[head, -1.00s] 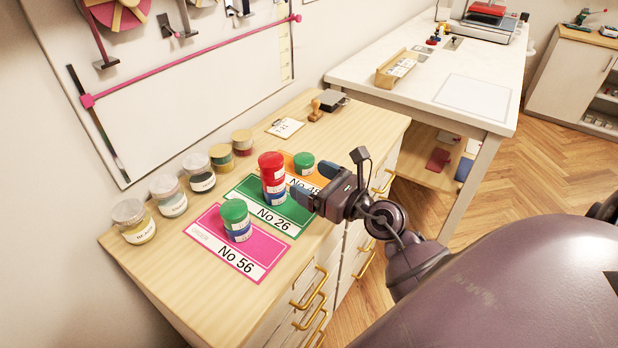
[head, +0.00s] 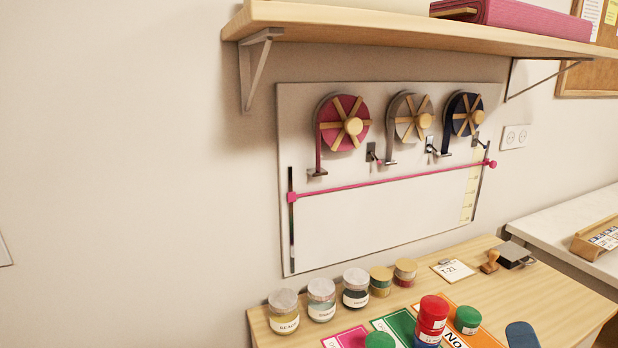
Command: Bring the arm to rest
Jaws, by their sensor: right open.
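The tip of my right gripper (head: 521,335) shows as a blue finger pad at the bottom edge, right of the jars; the rest of it and the arm are out of frame. It is open, apart from the jars, with nothing seen in it. A red-lidded container (head: 432,317), which looks like a stack, stands on the wooden cabinet top among coloured cards. A green-lidded jar (head: 467,320) is at its right and another green lid (head: 380,340) at its left, cut off by the bottom edge. My left gripper is not in view.
Several labelled glass jars (head: 321,300) line the wall side of the cabinet top (head: 545,295). A tag card (head: 453,270), a stamp (head: 490,262) and a dark pad stand behind. A ribbon board (head: 375,220) hangs on the wall below a shelf (head: 380,27).

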